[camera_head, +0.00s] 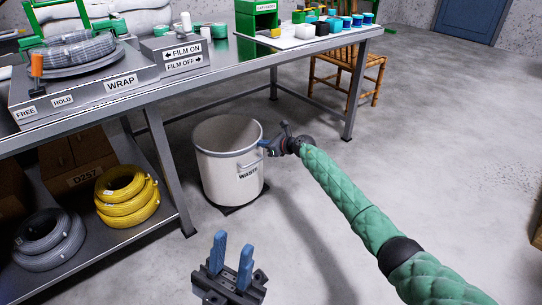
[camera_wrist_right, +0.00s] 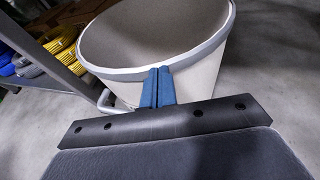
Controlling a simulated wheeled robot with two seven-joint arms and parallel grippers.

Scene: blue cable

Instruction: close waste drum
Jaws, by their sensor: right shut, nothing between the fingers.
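The white waste drum (camera_head: 222,178) stands upright on the floor beside the workbench, with a "WASTE" label and a side handle on its wall. Its top is open and I see into its interior. The drum (camera_wrist_right: 200,85) also fills the upper part of the right wrist view. My right gripper (camera_head: 264,145) is at the drum's right side, near the rim. In the right wrist view its blue fingers (camera_wrist_right: 158,72) are together and empty, with their tips at the rim; I cannot tell whether they touch it. My left gripper (camera_head: 233,248) is open and empty, low in front of the drum.
The workbench (camera_head: 225,68) runs behind and left of the drum, with a leg on each side of it. A lower shelf holds yellow coils (camera_head: 127,196) and grey coils (camera_head: 48,240). A wooden chair (camera_head: 345,72) stands behind.

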